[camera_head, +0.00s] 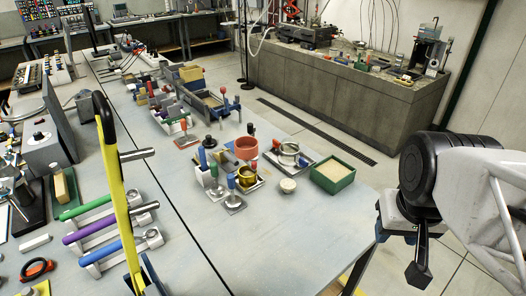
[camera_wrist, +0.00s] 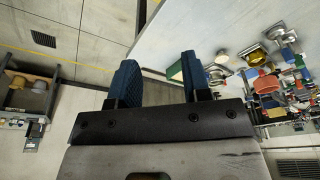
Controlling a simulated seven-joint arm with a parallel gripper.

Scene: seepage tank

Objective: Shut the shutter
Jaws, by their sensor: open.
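My gripper (camera_wrist: 158,78) shows in the wrist view with its two blue ribbed fingers apart and nothing between them. In the head view my gripper (camera_head: 416,250) hangs off the right edge of the table, apart from everything on it. I cannot tell for sure which thing is the shutter. A blue device with red and blue knobs (camera_head: 208,105) stands at the middle of the table. A grey box with a dark upright panel (camera_head: 52,145) stands at the left. A yellow upright bar with a black top (camera_head: 112,170) stands in the near left.
The table (camera_head: 270,240) is clear at its near right. Green, purple and blue handled tools (camera_head: 100,232) lie at the left. A grey bench (camera_head: 330,90) stands behind.

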